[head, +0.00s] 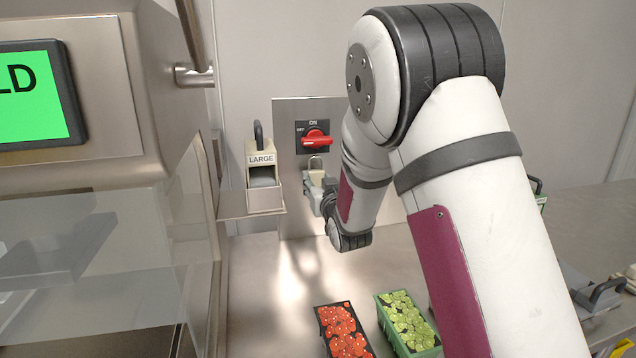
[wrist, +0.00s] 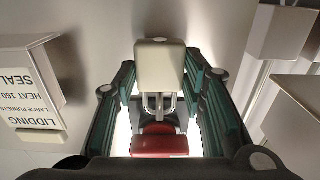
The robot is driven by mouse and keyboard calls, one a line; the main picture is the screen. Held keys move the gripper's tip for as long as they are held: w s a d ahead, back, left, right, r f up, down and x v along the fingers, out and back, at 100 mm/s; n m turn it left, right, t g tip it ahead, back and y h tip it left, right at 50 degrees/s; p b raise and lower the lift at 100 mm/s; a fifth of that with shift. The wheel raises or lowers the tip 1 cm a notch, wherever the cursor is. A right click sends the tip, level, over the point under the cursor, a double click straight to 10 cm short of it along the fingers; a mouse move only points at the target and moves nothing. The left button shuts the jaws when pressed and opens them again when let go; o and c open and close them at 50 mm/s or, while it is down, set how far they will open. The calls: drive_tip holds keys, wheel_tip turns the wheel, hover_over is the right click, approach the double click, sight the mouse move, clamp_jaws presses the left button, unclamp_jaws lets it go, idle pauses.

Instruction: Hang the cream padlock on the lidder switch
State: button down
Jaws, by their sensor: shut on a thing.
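The cream padlock (head: 316,178) is held upright in my gripper (head: 318,192), its metal shackle pointing up, just below the lidder switch (head: 314,138). The switch has a red handle, lying sideways, on a dark plate marked ON and OFF on a steel panel. In the wrist view the padlock's body (wrist: 160,65) sits between the green-sided fingers of my gripper (wrist: 160,82). Its shackle reaches toward the red handle (wrist: 160,143). In the head view a small gap seems to lie between shackle and handle; I cannot tell whether they touch. My arm hides part of the gripper.
A cream block labelled LARGE (head: 261,158) stands on a small steel shelf (head: 238,205) left of the switch. A red-filled punnet (head: 343,332) and a green-filled punnet (head: 409,324) lie on the counter below. The lidding machine with its green screen (head: 35,95) fills the left.

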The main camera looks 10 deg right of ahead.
drive_tip(key=shift+f+b, duration=0.55)
drive_tip(key=shift+f, duration=0.05)
drive_tip(key=c, duration=0.9)
unclamp_jaws()
drive_tip(key=shift+c, duration=0.2)
drive_tip(key=shift+s, duration=0.15)
drive_tip(key=s, duration=1.1)
drive_tip(key=shift+s, duration=0.35)
